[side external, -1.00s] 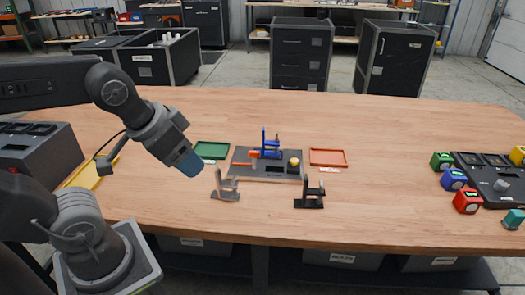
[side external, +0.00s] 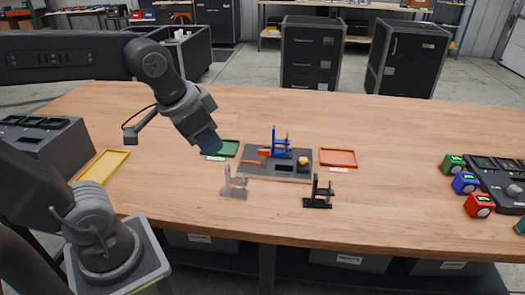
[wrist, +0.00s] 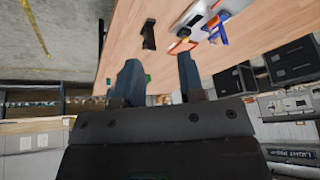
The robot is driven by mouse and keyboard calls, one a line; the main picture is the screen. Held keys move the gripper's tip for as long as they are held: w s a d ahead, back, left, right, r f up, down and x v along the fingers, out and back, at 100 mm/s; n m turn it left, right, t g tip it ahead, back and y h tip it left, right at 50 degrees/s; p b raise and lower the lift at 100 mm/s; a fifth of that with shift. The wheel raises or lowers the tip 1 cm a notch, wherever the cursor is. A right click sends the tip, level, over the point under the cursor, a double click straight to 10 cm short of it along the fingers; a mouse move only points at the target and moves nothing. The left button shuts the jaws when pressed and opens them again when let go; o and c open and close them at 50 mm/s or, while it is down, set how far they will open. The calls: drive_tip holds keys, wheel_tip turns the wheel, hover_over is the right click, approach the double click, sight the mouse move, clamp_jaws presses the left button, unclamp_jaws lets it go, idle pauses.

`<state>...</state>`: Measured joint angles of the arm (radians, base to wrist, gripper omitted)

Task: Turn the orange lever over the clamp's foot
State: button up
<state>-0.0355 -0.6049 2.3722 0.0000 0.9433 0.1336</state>
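The blue clamp (side external: 275,140) stands upright on a dark grey board (side external: 290,176) at mid-table. Its orange lever (side external: 263,152) points out to the left, low over the board. In the wrist view the blue clamp (wrist: 219,35) is at the top, with an orange patch beside it that looks like the lever (wrist: 213,21). I cannot make out the clamp's foot clearly. My gripper (side external: 209,146) is up in the air, left of the board and apart from the clamp. In the wrist view its two fingers (wrist: 158,75) are spread with nothing held between them.
A grey bracket-like piece (side external: 235,186) and a black one (side external: 318,194) stand in front of the board. A yellow knob (side external: 303,161) sits on it. Green (side external: 228,148), orange-red (side external: 338,158) and yellow (side external: 101,165) trays lie around. Coloured cubes (side external: 479,205) stand far right.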

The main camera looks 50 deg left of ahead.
drive_tip(key=w+a+m+g, duration=0.3)
drive_tip(key=w+a+m, duration=0.15)
drive_tip(key=w, duration=0.75)
drive_tip(key=m+g, duration=0.2)
drive_tip(key=m, duration=0.1)
hover_over(264, 150)
wheel_tip(264, 150, down, 6)
drive_tip(key=r, duration=0.1)
wheel_tip(264, 150, down, 14)
drive_tip(key=shift+f, duration=0.1)
drive_tip(key=shift+c, duration=0.3)
clamp_jaws()
